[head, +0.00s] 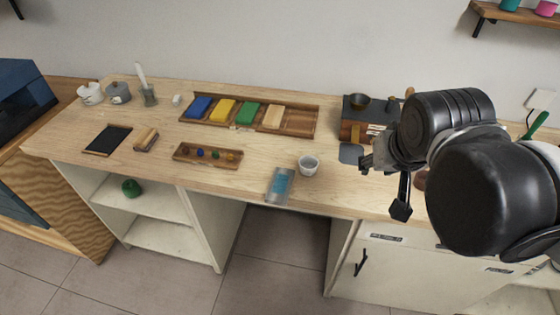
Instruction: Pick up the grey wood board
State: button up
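A small flat grey piece (351,153) lies on the wooden counter (225,180), right of centre. It may be the grey wood board, but its material is too small to tell. A dark slate-like board with a light wooden edge (107,140) lies at the counter's left end. My gripper (382,180) is just right of the small grey piece in the picture, seen partly behind my own arm.
A wooden tray (310,122) holds blue, yellow, green and tan blocks. A smaller tray (180,151) holds several small balls. A dark box (358,112) stands behind the grey piece.

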notch_tip(320, 180, down, 4)
jog(key=s+d+n+b, duration=0.1)
jog(key=s+n+b, duration=0.1)
jog(key=n+t+h+b, duration=0.2)
jog(key=n+t+b, duration=1.1)
jog(key=b, duration=0.9)
send_near(276, 202)
jog(key=n+g, duration=0.1)
jog(key=shift+w+d+r+b, duration=0.1)
jog(key=shift+w+d+r, duration=0.05)
jog(key=shift+w, duration=1.5)
jog(key=shift+w+d+r+b, duration=0.15)
jog(key=shift+w+d, duration=0.05)
jog(key=shift+w, duration=1.45)
jog(key=shift+w+d+r+b, duration=0.1)
jog(key=shift+w+d+r, duration=0.1)
jog(key=shift+w, duration=1.45)
jog(key=shift+c, duration=0.5)
grip_shut()
